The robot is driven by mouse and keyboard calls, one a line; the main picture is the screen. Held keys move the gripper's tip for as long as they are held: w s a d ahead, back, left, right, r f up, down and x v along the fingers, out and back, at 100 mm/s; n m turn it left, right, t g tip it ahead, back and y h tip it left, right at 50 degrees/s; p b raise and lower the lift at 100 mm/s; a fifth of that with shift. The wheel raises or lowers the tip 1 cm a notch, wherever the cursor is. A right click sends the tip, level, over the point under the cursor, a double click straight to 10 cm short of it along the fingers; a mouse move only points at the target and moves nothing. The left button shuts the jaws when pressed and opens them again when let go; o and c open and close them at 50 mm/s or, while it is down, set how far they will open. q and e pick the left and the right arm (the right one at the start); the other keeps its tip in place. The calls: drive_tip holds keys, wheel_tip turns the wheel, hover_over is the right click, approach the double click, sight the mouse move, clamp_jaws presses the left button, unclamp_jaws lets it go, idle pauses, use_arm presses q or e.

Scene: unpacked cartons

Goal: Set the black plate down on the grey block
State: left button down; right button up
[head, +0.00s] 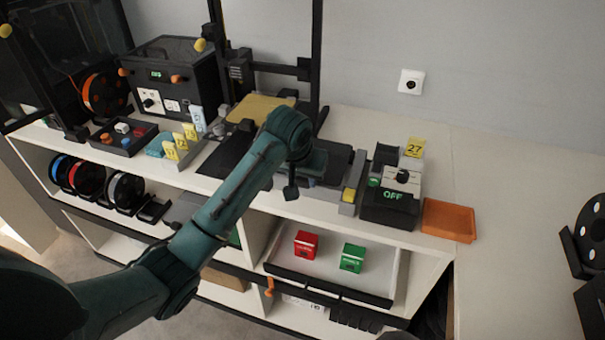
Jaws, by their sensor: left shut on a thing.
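My left arm reaches in from the lower left to the middle of the bench, and my left gripper (291,190) points down there. It is shut on the black plate (338,160), whose dark flat surface shows to the right of the wrist. The wrist and hand cover part of the plate and most of the grip. A grey block (356,170) with a yellow piece at its front end stands just right of the plate. I cannot tell whether the plate touches anything below.
A black and grey device reading OFF (389,208) and an orange tray (448,219) stand right of the block. A printer frame with a yellow bed (258,108) rises behind. A lower shelf tray holds red (306,244) and green (352,258) boxes. The right counter is mostly clear.

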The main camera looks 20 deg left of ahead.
use_arm(q)
drive_tip(key=shift+f, duration=0.65)
drive_tip(key=c, duration=1)
unclamp_jaws()
drive_tip(key=shift+o, duration=0.2)
drive_tip(key=shift+r, duration=1.65)
drive_tip(key=v, duration=1.3)
